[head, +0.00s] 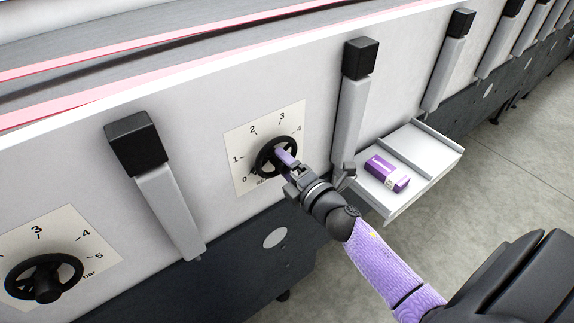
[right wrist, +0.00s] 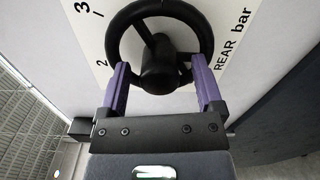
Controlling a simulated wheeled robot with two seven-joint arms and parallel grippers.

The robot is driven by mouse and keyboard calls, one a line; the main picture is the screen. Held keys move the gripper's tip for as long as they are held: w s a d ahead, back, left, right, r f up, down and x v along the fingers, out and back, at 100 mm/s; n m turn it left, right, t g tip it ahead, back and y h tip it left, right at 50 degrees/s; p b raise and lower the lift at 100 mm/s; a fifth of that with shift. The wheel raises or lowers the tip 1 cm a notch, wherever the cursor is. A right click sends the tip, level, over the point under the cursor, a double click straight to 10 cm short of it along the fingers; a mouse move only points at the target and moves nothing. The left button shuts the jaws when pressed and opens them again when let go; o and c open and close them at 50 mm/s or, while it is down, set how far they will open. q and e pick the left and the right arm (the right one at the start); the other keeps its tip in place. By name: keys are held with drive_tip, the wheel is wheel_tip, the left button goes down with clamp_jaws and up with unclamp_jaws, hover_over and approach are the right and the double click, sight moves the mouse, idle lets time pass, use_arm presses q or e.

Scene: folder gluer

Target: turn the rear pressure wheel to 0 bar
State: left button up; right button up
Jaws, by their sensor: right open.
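The rear pressure wheel (head: 268,158) is a black handwheel on a white dial plate (head: 239,137) with numbers 0 to 4 visible in the head view. In the right wrist view the wheel (right wrist: 159,12) fills the top, beside the printed words REAR bar. My right gripper (head: 289,160) is at the wheel. Its two purple fingers (right wrist: 161,85) are open, one on either side of the wheel's hub (right wrist: 158,68), overlapping the lower rim. I cannot tell whether they touch it. The pointer reading is unclear. My left gripper is not in view.
A second handwheel (head: 45,280) with its own bar dial sits at the lower left. Grey levers with black knobs (head: 135,140) (head: 361,58) stick out on both sides of the rear wheel. A grey tray (head: 432,151) holding a purple box (head: 387,173) juts out at the right.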

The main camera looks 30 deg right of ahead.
drive_tip(key=s, duration=1)
drive_tip(key=shift+d+b, duration=0.35)
drive_tip(key=shift+b, duration=0.1)
